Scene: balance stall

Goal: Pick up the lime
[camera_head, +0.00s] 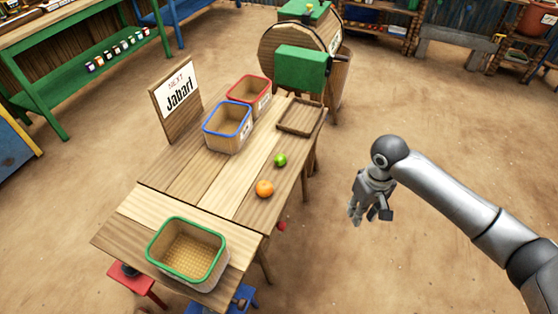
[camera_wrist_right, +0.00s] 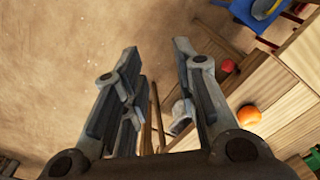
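A small green lime (camera_head: 280,160) lies on the wooden table (camera_head: 180,180), near its right edge, behind and to the right of an orange (camera_head: 264,188). My right gripper (camera_head: 371,216) hangs over the bare floor to the right of the table, apart from the lime. In the right wrist view its two fingers (camera_wrist_right: 160,60) are spread with nothing held between them. That view shows the orange (camera_wrist_right: 249,116) on the table at right; I cannot make out the lime there. My left gripper is in neither view.
A green-rimmed basket (camera_head: 151,254) stands at the table's front. A blue-rimmed basket (camera_head: 205,133), a red-rimmed basket (camera_head: 236,99), a shallow wooden tray (camera_head: 301,131) and a name sign (camera_head: 178,97) stand farther back. The floor around my right gripper is clear.

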